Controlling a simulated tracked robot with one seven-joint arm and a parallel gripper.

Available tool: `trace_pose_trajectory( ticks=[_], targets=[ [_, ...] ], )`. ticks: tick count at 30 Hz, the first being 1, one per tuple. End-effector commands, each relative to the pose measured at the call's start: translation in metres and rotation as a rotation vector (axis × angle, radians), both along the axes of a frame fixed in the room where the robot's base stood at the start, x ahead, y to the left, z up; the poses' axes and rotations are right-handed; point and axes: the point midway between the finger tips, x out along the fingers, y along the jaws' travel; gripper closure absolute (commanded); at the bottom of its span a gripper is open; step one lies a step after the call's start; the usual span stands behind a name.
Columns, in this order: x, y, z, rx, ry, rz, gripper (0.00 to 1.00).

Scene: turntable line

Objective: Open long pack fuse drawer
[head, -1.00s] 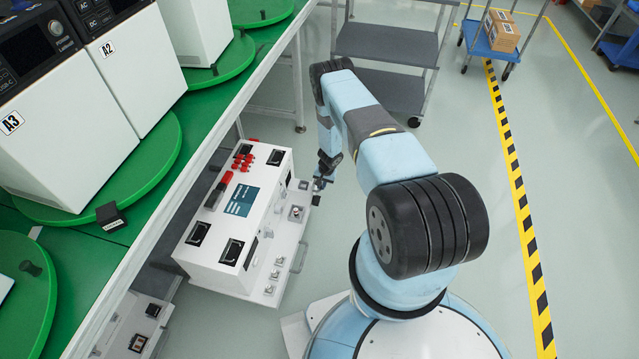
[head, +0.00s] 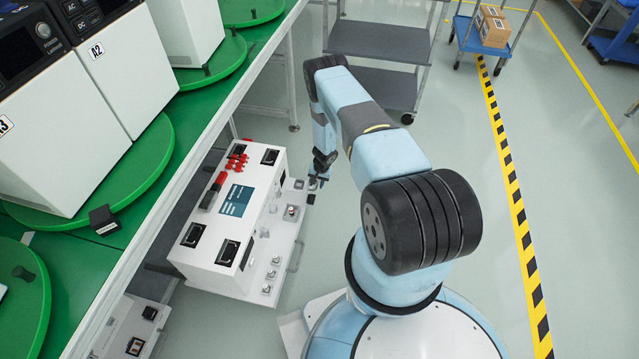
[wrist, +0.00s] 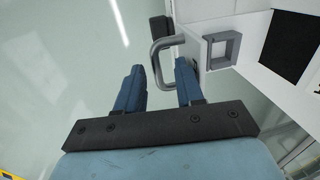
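A white test unit (head: 222,268) stands low beside the green bench, with a small screen, red connectors and black sockets on top. In the wrist view, a grey D-shaped pull handle (wrist: 155,54) sticks out from its white face. My gripper (wrist: 160,66) is open, its two blue fingers apart. The handle lies at the fingertips, between them in the picture; I cannot tell whether they touch it. In the head view my gripper (head: 317,184) is at the unit's far right corner, its fingers too small to read. No drawer label is legible, and no drawer visibly stands out.
A green bench with round turntables (head: 100,185) and white machines runs along the left. Another pull handle (head: 296,257) is on the unit's near right side. A grey shelf cart (head: 385,45) stands behind. The floor to the right is clear, with yellow-black tape (head: 515,205).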

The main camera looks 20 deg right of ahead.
Motion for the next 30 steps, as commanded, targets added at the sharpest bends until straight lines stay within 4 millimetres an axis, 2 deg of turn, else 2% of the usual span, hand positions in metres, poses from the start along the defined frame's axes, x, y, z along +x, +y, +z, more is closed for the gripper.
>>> trace_pose_trajectory(
  ticks=[5, 21, 30],
  targets=[
    [-0.001, -0.004, 0.020, 0.000, -0.002, -0.002, 0.63],
    [-0.010, -0.016, 0.105, 0.001, 0.000, -0.001, 0.63],
    [-0.013, -0.019, 0.130, 0.000, -0.001, -0.001, 0.63]
  ],
)
